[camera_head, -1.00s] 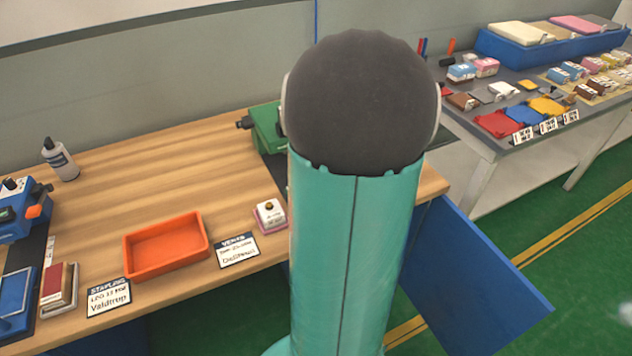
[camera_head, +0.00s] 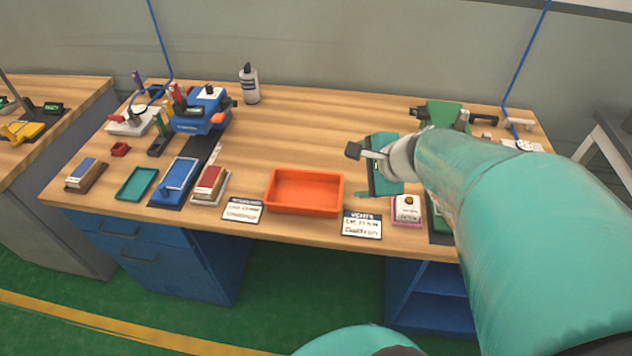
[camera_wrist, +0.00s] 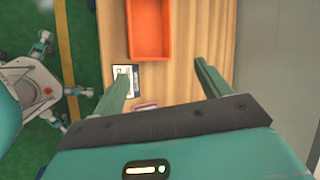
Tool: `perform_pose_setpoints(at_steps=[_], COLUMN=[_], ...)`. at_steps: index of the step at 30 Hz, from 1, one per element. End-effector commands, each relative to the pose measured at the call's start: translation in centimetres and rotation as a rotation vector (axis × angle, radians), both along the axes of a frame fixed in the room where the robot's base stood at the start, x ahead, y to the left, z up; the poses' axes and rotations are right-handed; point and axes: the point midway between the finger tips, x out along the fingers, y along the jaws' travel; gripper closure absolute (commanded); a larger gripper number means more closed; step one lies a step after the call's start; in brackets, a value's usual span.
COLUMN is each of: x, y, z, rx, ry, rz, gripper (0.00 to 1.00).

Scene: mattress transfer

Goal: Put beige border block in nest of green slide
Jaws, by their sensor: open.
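My gripper (camera_wrist: 163,66) is open and empty above the table, its two teal fingers apart in the wrist view. In the head view it hangs right of the orange tray. A stacked block with a red top and a pale, beige-looking border (camera_head: 210,186) lies left of the orange tray, beside the blue slide. It is small, so its border colour is uncertain. The green slide (camera_head: 438,219) shows only as a strip at the right, in front of the green machine (camera_head: 442,114). My arm hides most of the slide, and its nest cannot be seen.
The orange tray (camera_head: 305,192) sits mid-table between two label cards. A white block with a pink border (camera_head: 407,210) lies right of it. The blue machine (camera_head: 203,110) and blue slide (camera_head: 177,181) stand left. A bottle (camera_head: 249,84) stands at the back. The centre-back is clear.

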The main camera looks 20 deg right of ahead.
Motion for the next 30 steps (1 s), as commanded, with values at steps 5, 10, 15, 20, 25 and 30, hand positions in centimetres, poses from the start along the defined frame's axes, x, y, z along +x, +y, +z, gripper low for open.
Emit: perform_pose_setpoints(at_steps=[5, 10, 15, 20, 25, 30], x=[-3.2, -7.3, -9.3, -9.6, -9.6, -9.6], y=[8.6, 12.0, 12.5, 12.3, 12.3, 12.3], z=[2.7, 4.5, 5.6, 5.8, 5.8, 5.8], rx=[-0.429, -0.835, -1.078, -1.124, -1.121, -1.119], ry=[0.009, 0.017, 0.033, 0.041, 0.042, 0.041], rz=[0.646, 1.142, 1.387, 1.427, 1.424, 1.422], gripper=[0.24, 0.24, 0.24, 0.24, 0.24, 0.24])
